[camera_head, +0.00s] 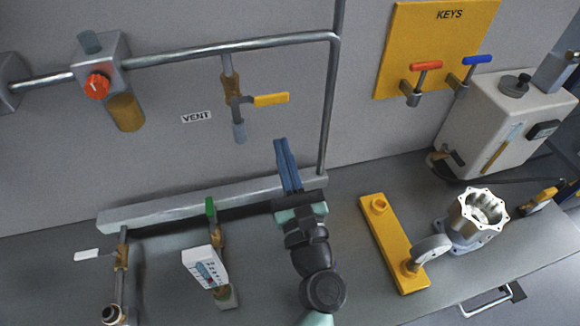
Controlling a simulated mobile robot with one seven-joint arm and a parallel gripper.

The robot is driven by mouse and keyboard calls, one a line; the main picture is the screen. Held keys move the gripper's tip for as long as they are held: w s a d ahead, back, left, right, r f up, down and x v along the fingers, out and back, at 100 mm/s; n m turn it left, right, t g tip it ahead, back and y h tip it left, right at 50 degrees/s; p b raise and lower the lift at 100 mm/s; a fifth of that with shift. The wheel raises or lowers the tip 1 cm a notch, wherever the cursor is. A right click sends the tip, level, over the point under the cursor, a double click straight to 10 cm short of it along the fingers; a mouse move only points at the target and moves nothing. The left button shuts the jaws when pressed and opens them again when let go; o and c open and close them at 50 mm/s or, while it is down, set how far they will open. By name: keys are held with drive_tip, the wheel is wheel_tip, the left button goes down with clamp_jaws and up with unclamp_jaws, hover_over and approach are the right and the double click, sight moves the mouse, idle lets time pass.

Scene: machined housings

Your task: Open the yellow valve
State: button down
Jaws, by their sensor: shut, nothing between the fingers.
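The yellow valve has a yellow lever handle (270,99) that sticks out to the right, crosswise to its short vertical pipe (239,130). This pipe drops from the horizontal wall pipe, above and right of the VENT label (196,117). My gripper (280,142) has long blue fingers pointing up in the picture, with their tips lying together. It is shut and empty. In the picture the tips are below and slightly right of the yellow handle, with a gap between them. I cannot tell how far the tips are from the wall.
A thick vertical pipe (329,110) stands right of my gripper. A grey rail (150,214) runs along the wall's foot. A red knob (97,86) is at upper left. White-handled (87,255) and green-handled (210,207) valves stand lower left. A yellow bar (391,240) and metal housing (477,213) are right.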

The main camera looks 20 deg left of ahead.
sight(259, 99)
drive_tip(key=shift+w+a+r+p, duration=0.35)
drive_tip(key=shift+r+p, duration=0.25)
drive_tip(key=shift+r, duration=0.2)
drive_tip(key=shift+w+a+r+p, duration=0.2)
drive_tip(key=shift+w+r+p, duration=0.35)
drive_tip(key=shift+r, duration=0.25)
drive_tip(key=shift+w+a+r+p, duration=0.3)
drive_tip(key=shift+r+p, duration=0.35)
drive_tip(key=shift+r, duration=0.15)
